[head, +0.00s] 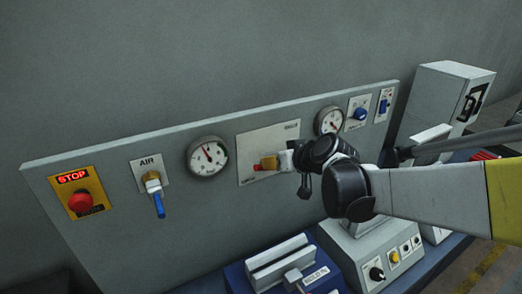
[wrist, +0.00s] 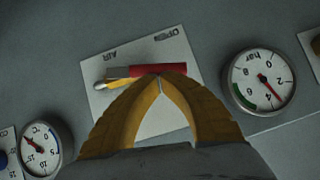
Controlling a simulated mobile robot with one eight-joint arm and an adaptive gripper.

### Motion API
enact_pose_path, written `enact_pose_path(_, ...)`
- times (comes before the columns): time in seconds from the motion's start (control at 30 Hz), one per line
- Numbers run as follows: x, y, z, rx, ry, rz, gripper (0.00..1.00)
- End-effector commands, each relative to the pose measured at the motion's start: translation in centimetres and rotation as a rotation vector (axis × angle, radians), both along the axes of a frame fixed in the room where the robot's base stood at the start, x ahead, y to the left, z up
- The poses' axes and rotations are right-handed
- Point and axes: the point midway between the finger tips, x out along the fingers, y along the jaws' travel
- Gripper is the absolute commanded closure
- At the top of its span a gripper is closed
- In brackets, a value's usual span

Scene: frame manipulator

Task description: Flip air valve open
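The valve under my gripper has a red handle (wrist: 125,72) and a brass-coloured part (wrist: 110,84) on a light plate (wrist: 112,113). In the wrist view the plate carries the upside-down words OPEN and AIR. The handle lies roughly along the plate. In the head view the red handle (head: 258,167) shows just left of my gripper (head: 275,162). My gripper's yellow fingers meet at their tips (wrist: 159,76), at the handle's edge. They look shut, with nothing clearly between them; contact with the handle cannot be told.
Another valve (head: 155,190), labelled AIR, has a blue handle hanging down. A STOP button (head: 80,203) sits at far left. A blue knob (head: 360,112) is on the right. A vise-like fixture (head: 285,262) stands below the panel.

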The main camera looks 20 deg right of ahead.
Motion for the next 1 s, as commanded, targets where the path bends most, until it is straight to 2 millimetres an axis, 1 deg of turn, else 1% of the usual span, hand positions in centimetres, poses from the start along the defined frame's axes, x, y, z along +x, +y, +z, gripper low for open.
enact_pose_path(0.03,0.0,0.3,-0.3,-0.030,-0.005,0.003,1.00)
enact_pose_path(0.13,-0.1,0.4,-0.7,-0.074,-0.014,0.001,1.00)
enact_pose_path(0.43,-0.1,0.7,-1.3,-0.067,-0.013,0.000,1.00)
enact_pose_path(1.0,-0.1,0.7,-1.4,-0.065,-0.012,0.000,1.00)
